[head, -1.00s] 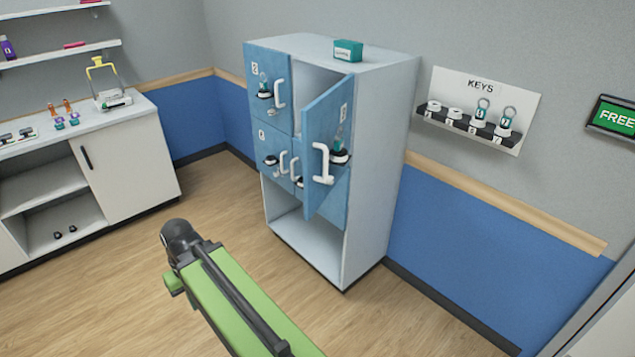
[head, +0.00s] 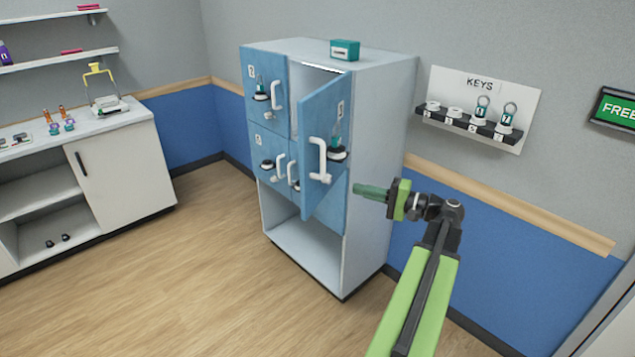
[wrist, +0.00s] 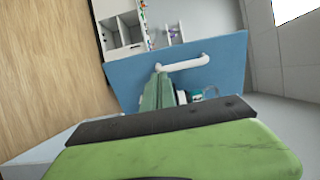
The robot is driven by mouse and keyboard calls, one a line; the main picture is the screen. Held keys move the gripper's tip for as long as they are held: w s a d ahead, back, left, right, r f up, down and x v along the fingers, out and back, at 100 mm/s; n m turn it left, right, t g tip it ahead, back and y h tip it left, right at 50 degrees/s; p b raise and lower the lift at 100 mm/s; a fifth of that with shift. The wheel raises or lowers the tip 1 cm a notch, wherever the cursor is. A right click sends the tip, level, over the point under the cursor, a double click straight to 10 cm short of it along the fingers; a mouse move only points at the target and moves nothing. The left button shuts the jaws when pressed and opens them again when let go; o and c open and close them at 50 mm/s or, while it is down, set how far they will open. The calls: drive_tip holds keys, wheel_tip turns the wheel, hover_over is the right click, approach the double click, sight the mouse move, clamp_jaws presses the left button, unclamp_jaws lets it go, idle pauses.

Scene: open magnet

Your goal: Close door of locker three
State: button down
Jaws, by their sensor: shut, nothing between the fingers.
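The blue door (head: 318,126) at the upper right of the locker cabinet stands ajar, swung out toward the front. Its small number label is hard to read. It has a white handle (head: 319,160) and a lock with a teal-tagged key (head: 336,148). My gripper (head: 358,190) is shut and empty, to the right of the door's lower part, with its green fingers pointing left toward it. In the wrist view the fingers (wrist: 156,92) overlap the blue door (wrist: 222,68) near its white handle (wrist: 190,63). I cannot tell whether they touch it.
The locker cabinet (head: 382,150) has other blue doors, which look shut, and an open bottom compartment. A teal box (head: 345,50) sits on top. A key rack (head: 470,122) hangs on the wall at right. A white counter (head: 130,165) stands at left. The floor in front is clear.

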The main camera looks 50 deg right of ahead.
sight(307, 176)
drive_tip(key=x, duration=1.4)
drive_tip(key=shift+w+f, duration=0.1)
drive_tip(key=shift+d, duration=0.15)
drive_tip(key=shift+w, duration=0.1)
